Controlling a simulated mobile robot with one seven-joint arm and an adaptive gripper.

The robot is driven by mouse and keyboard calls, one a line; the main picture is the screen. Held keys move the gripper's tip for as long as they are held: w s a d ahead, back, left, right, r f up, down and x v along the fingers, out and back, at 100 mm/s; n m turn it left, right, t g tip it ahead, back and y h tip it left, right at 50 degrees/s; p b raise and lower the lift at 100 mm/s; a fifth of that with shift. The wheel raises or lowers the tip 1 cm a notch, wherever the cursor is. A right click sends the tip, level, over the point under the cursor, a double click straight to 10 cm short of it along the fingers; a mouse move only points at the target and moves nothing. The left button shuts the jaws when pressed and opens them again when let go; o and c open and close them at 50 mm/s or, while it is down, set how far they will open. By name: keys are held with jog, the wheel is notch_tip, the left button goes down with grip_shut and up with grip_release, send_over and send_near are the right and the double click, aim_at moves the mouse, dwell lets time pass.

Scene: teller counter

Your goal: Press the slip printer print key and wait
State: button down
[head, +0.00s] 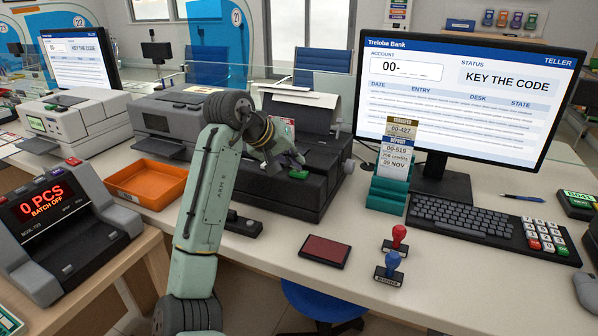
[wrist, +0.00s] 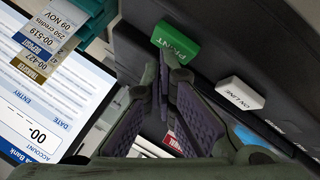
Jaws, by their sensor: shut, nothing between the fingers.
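The slip printer (head: 270,185) is the dark machine in the middle of the counter, with paper standing at its top. Its green print key (head: 299,174) is on the front right; in the wrist view the key (wrist: 178,40) reads PRINT. My gripper (head: 298,158) is shut and empty, with its fingertips just above and behind the key in the head view. In the wrist view the fingertips (wrist: 165,58) overlap the key's near edge. I cannot tell whether they touch it or whether it is pushed down.
A white ON LINE key (wrist: 240,92) sits beside the green one. The teller monitor (head: 460,100) shows KEY THE CODE. A slip holder (head: 388,195) stands right of the printer. An orange tray (head: 147,184), a dark red pad (head: 325,251) and two stamps (head: 392,262) lie around.

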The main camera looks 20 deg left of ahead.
jog(key=shift+f, duration=0.25)
jog(key=shift+r, duration=0.1)
jog(key=shift+r+p, duration=0.85)
jog(key=shift+p, duration=0.05)
jog(key=shift+r, duration=0.1)
notch_tip(320, 180, up, 5)
jog(key=p, duration=0.4)
jog(key=shift+p, duration=0.35)
dwell(0.3)
